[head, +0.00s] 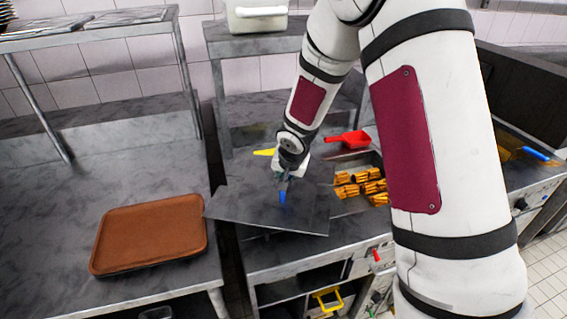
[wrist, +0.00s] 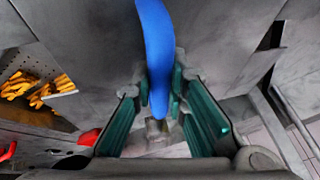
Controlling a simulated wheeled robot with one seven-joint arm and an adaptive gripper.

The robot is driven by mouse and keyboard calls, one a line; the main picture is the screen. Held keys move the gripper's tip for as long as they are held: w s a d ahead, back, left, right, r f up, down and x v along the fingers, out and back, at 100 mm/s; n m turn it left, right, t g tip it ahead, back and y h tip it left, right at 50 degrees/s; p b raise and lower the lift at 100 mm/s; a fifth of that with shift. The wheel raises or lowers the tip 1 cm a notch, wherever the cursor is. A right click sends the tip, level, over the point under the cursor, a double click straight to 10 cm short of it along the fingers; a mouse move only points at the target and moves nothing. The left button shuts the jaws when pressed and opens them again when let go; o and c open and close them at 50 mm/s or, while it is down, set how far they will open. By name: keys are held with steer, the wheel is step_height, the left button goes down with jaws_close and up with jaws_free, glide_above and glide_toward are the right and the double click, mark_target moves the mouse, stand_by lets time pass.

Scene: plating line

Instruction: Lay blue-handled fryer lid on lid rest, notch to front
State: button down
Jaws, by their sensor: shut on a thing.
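The fryer lid (head: 240,207) is a flat grey metal plate with a blue handle (head: 283,198). My gripper (head: 285,182) is shut on that handle, and the lid hangs from it, apparently above the middle counter. Its left corner reaches over the gap towards the left table. In the wrist view the blue handle (wrist: 155,45) stands between the green finger pads of my gripper (wrist: 160,102), with the grey lid (wrist: 105,45) around it. I cannot make out the notch. I cannot pick out the lid rest; the lid and arm cover part of the counter.
A brown tray (head: 150,236) lies on the left table (head: 60,210). Fried food (head: 360,185) sits in a well right of the lid, with a red scoop (head: 352,139) behind. A white container (head: 257,17) stands on the rear shelf. Another blue handle (head: 537,154) is far right.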

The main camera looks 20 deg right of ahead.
steer(key=m+h, duration=0.1)
steer(key=m, duration=0.1)
steer(key=shift+m, duration=0.3)
steer(key=shift+d+r+m+h+p, duration=0.15)
steer(key=shift+m+h+p, duration=0.1)
steer(key=shift+m, duration=0.25)
steer(key=shift+a+r+m+h+p, duration=0.1)
steer(key=shift+m+h, duration=0.15)
steer(key=shift+m, duration=0.25)
steer(key=r+m, duration=0.1)
steer(key=m, duration=0.1)
steer(key=r+m+g+h, duration=0.1)
steer(key=r+m+g, duration=0.1)
steer(key=m, duration=0.1)
steer(key=shift+w+r+m+h+p, duration=0.15)
steer(key=shift+w+m+h+p, duration=0.15)
steer(key=shift+p, duration=0.1)
steer(key=shift+w+a+r+m+g, duration=0.15)
steer(key=shift+r+m+g, duration=0.25)
steer(key=shift+r+m, duration=0.4)
steer(key=shift+f+b, duration=1.05)
steer(key=shift+f, duration=5.25)
steer(key=c, duration=1.5)
jaws_free()
steer(key=shift+f, duration=0.1)
